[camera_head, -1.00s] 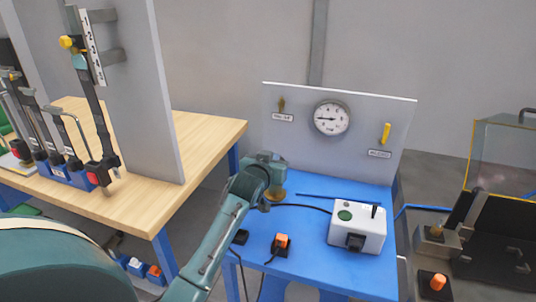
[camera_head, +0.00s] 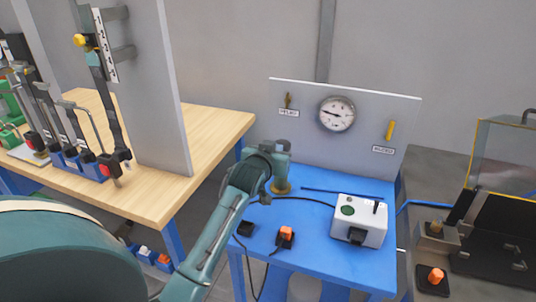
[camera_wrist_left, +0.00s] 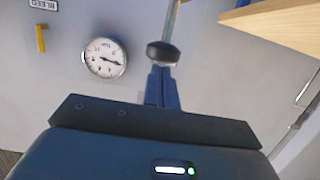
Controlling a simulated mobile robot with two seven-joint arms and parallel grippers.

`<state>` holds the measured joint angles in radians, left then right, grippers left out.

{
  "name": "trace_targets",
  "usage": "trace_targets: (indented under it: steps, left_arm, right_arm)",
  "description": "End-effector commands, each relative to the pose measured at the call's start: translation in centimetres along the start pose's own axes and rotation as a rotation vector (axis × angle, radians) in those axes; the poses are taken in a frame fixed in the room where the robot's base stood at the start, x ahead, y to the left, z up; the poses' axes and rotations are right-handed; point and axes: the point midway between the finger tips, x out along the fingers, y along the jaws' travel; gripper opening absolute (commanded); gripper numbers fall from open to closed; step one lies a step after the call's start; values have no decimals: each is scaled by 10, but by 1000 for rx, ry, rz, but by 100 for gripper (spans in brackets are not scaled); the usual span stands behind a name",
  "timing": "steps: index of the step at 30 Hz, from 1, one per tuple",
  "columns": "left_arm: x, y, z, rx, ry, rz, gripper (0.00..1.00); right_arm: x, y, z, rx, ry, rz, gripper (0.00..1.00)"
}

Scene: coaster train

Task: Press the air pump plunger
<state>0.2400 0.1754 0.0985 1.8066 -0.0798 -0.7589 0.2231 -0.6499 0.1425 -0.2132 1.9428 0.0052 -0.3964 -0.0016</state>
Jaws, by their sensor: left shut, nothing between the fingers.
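The air pump plunger shows in the left wrist view as a dark round knob (camera_wrist_left: 162,53) on a thin metal rod. That view is turned upside down, so the rod runs down from the knob. My left gripper (camera_wrist_left: 160,74) is shut and empty, its fingertips right over the knob; I cannot tell whether they touch it. In the head view my left gripper (camera_head: 282,170) is over a brass-coloured pump part (camera_head: 280,187) on the blue table (camera_head: 318,237); my wrist hides the knob there. My right gripper is not in view.
A white box (camera_head: 358,222), an orange-topped switch (camera_head: 286,236) and cables are on the blue table. Behind stands a grey panel with a round gauge (camera_head: 337,113) and a yellow handle (camera_head: 390,130). A wooden bench (camera_head: 200,137) is to the left.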

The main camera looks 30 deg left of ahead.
Motion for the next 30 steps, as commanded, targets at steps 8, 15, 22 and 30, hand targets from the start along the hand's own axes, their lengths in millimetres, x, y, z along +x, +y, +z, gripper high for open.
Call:
trace_targets:
  steps: [8, 15, 22, 30]
  left_arm:
    - [-48, 0, -1, 0, 7, 0, 0]
    - [-63, 0, -3, 0, 8, -1, 0]
    - [-63, 0, -3, 0, 9, -1, 0]
    - [-63, 0, -3, 0, 9, -1, 0]
  right_arm:
    - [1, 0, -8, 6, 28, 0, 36]
    - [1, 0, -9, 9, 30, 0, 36]
    - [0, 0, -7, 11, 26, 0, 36]
    - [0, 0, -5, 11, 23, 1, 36]
